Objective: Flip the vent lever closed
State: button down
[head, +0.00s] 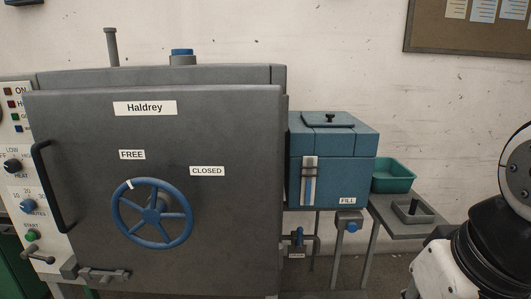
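No part in view carries a readable vent label, so I cannot tell for sure which one is the vent lever. A small blue-handled valve (298,237) sits low on the pipework, just right of the big grey door, with a small tag (297,255) below it too small to read. A blue-topped fitting (182,57) stands on top of the grey machine. My arm shows at the right edge, well apart from the machine. My gripper is not in view.
The grey door (230,240) has a blue handwheel (152,212) with FREE and CLOSED labels. A blue tank (345,180), a green tray (394,175) and a grey side shelf (425,228) stand between the door and my arm. A control panel (20,160) is at left.

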aim_at(39, 257)
jog(key=u, duration=1.6)
jog(key=i+j+u, duration=0.15)
jog(key=i+j, duration=0.7)
jog(key=i, duration=0.15)
